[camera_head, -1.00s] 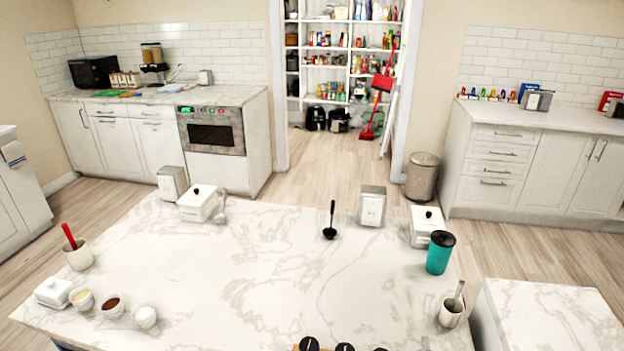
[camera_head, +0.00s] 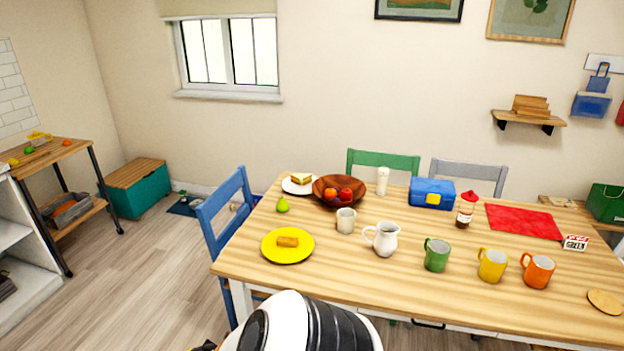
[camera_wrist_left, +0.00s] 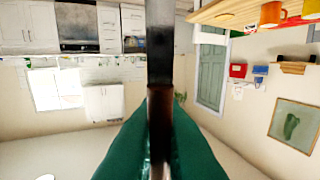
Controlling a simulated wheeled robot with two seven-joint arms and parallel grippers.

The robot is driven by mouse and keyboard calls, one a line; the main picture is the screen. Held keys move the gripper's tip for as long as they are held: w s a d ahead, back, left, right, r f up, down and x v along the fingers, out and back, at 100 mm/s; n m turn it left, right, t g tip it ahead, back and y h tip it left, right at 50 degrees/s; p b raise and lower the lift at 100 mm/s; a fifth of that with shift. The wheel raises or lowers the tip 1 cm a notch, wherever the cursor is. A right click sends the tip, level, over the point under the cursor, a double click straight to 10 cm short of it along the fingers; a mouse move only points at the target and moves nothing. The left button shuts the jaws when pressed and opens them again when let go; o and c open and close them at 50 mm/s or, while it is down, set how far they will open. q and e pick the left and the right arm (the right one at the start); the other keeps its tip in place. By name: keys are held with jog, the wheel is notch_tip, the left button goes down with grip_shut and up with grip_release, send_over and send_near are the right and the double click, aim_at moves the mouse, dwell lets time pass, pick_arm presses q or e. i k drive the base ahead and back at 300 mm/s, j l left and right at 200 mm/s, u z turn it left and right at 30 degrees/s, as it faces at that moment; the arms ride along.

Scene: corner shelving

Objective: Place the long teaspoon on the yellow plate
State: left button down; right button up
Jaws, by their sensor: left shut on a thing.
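The yellow plate (camera_head: 270,252) lies near the left end of the wooden table in the head view, with a small brown piece of food (camera_head: 288,242) on it. In the left wrist view, my left gripper (camera_wrist_left: 160,98) is shut on a long, narrow, dark thing, taken as the long teaspoon (camera_wrist_left: 160,45). It runs up out of the picture, and its bowl cannot be made out. My left gripper does not show in the head view, so its distance to the plate cannot be told. My right gripper is not in view.
The wooden table (camera_head: 335,279) also holds a white mug (camera_head: 345,221), a white jug (camera_head: 384,239), a green pear (camera_head: 282,205), a fruit bowl (camera_head: 327,195) and several coloured mugs. A blue chair (camera_head: 225,205) stands at its left end. Open floor lies left of the chair.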

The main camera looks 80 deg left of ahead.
aim_at(286, 248)
jog(key=u, duration=0.45)
jog(key=j+u, duration=0.15)
jog(key=u, duration=0.7)
jog(key=i+u, duration=0.1)
jog(key=u, duration=0.35)
jog(key=j+u, duration=0.1)
jog(key=u, duration=0.3)
jog(key=i+j+u, duration=0.1)
jog(key=i, duration=0.4)
jog(key=i+j+u, duration=0.15)
jog(key=i+j, duration=0.15)
jog(key=i, duration=0.15)
